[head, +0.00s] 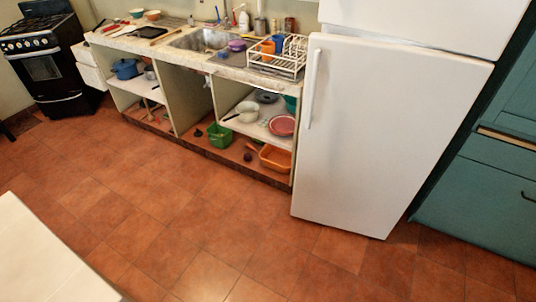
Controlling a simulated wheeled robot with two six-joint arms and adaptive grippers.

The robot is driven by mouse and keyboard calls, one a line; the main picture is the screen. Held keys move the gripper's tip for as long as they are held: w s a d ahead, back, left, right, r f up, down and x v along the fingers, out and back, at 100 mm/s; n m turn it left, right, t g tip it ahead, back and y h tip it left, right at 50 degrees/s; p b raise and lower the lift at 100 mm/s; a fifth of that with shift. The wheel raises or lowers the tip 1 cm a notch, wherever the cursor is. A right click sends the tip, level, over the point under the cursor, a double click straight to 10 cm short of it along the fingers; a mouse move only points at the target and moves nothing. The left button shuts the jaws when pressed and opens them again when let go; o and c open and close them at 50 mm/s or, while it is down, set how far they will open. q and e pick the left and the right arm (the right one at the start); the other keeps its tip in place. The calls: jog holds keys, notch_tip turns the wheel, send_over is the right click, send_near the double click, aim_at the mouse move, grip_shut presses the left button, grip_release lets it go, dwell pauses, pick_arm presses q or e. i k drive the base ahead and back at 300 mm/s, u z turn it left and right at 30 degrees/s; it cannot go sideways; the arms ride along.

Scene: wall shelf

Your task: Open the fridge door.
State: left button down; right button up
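The white fridge (385,130) stands at the right of the head view. Its large lower door is shut, and a long white vertical handle (313,88) runs along that door's upper left edge. Above a seam is a second white door (420,22), cut off by the top of the picture; it looks shut as far as it shows. Neither of my grippers is in the head view, and nothing touches the handle.
A counter with open shelves (175,55) runs left from the fridge, with a dish rack (283,60) near it. A black stove (45,60) stands far left, teal cabinets (485,180) right. A white surface (50,255) fills the lower left corner. The tiled floor (200,220) before the fridge is clear.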

aim_at(377, 117)
jog(key=z, duration=0.25)
jog(key=i, duration=1)
jog(key=z, duration=0.65)
